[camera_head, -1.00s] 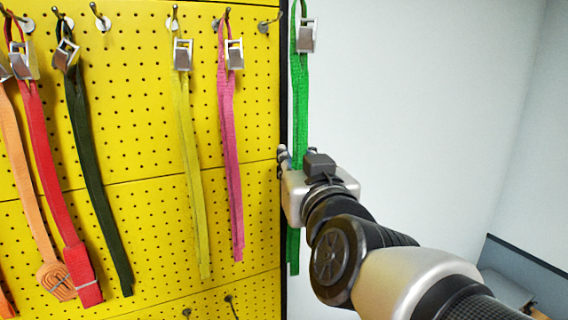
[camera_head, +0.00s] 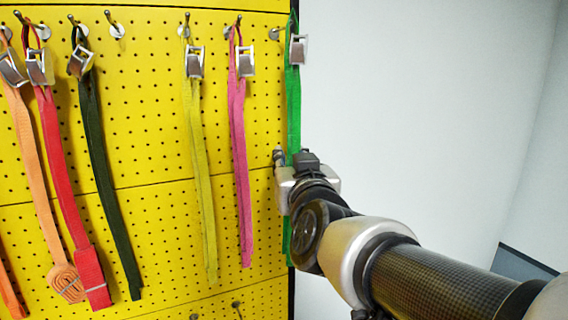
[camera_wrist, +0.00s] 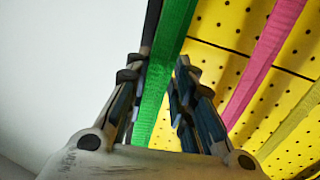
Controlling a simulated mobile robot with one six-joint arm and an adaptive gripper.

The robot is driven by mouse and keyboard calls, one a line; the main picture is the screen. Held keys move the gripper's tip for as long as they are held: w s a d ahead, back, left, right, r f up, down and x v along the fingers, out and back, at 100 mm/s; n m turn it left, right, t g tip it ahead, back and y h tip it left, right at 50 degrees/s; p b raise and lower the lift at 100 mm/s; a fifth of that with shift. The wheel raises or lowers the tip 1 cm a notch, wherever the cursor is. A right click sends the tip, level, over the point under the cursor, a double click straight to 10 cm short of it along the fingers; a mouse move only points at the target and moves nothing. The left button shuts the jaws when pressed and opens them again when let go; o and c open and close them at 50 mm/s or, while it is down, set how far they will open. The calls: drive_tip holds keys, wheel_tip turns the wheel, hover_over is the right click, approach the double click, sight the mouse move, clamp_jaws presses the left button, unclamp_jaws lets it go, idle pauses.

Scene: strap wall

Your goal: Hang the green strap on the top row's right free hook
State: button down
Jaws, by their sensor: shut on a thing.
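The green strap (camera_head: 293,110) hangs upright at the right edge of the yellow pegboard, with its metal buckle (camera_head: 299,49) near the top. My gripper (camera_head: 287,160) is shut on the strap well below the buckle. In the wrist view the green strap (camera_wrist: 164,62) runs between my gripper's fingers (camera_wrist: 155,80). The right free hook (camera_head: 275,33) of the top row is just left of the strap's upper loop. Its tip is hidden near the loop, and I cannot tell whether the loop is around it. Another bare top-row hook (camera_head: 115,28) is farther left.
Pink (camera_head: 240,150), yellow-green (camera_head: 203,170), dark green (camera_head: 105,170), red (camera_head: 58,180) and orange (camera_head: 32,180) straps hang to the left. Lower bare hooks (camera_head: 237,306) show below. The pale wall (camera_head: 420,110) right of the board is clear.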

drive_tip(key=shift+w+a, duration=0.3)
drive_tip(key=shift+w, duration=0.5)
drive_tip(key=shift+w+a+f+b, duration=0.3)
drive_tip(key=shift+w+f+b, duration=0.2)
drive_tip(key=shift+w+f, duration=0.2)
drive_tip(key=c, duration=1.3)
unclamp_jaws()
